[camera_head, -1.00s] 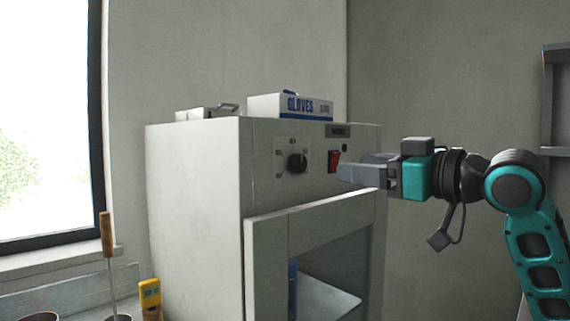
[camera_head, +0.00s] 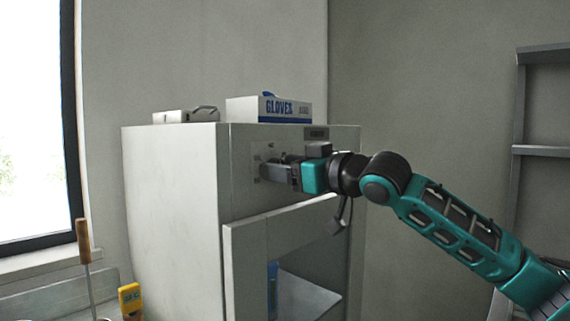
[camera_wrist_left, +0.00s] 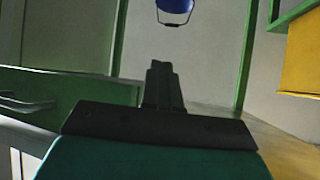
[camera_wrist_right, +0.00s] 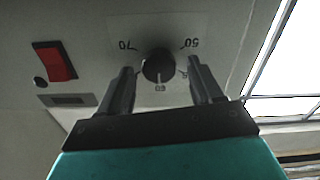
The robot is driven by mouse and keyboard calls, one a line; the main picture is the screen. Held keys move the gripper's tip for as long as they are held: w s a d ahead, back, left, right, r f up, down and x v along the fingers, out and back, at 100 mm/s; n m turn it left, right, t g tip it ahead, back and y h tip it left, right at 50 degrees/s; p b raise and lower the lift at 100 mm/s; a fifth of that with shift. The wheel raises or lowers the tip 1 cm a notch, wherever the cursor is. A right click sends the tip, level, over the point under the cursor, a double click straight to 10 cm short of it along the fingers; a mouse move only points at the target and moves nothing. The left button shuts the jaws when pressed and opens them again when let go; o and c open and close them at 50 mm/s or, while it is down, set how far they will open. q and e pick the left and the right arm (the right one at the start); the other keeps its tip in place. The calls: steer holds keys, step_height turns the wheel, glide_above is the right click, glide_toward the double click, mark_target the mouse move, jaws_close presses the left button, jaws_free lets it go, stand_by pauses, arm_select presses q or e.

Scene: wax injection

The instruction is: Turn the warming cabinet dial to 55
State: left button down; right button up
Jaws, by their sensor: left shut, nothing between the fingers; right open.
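The warming cabinet (camera_head: 170,215) is a pale box with its lower front door standing open. Its dial (camera_wrist_right: 158,66) is a round black knob on the front panel, with printed numbers including 50, 60 and 70 around it. My right gripper (camera_head: 268,171) is at the panel and hides the dial in the head view. In the right wrist view my right gripper (camera_wrist_right: 160,75) is open, with one finger on each side of the dial. A pointer mark on the knob is near 60. My left gripper (camera_wrist_left: 163,70) is shut and empty, away from the cabinet.
A red switch (camera_wrist_right: 55,61) sits beside the dial. A glove box (camera_head: 270,109) and a small white item (camera_head: 186,117) lie on top of the cabinet. A yellow device (camera_head: 130,298) stands at lower left. A blue bucket (camera_wrist_left: 175,6) shows in the left wrist view.

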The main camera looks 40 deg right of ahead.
steer(key=shift+w, duration=0.15)
steer(key=c, duration=1.1)
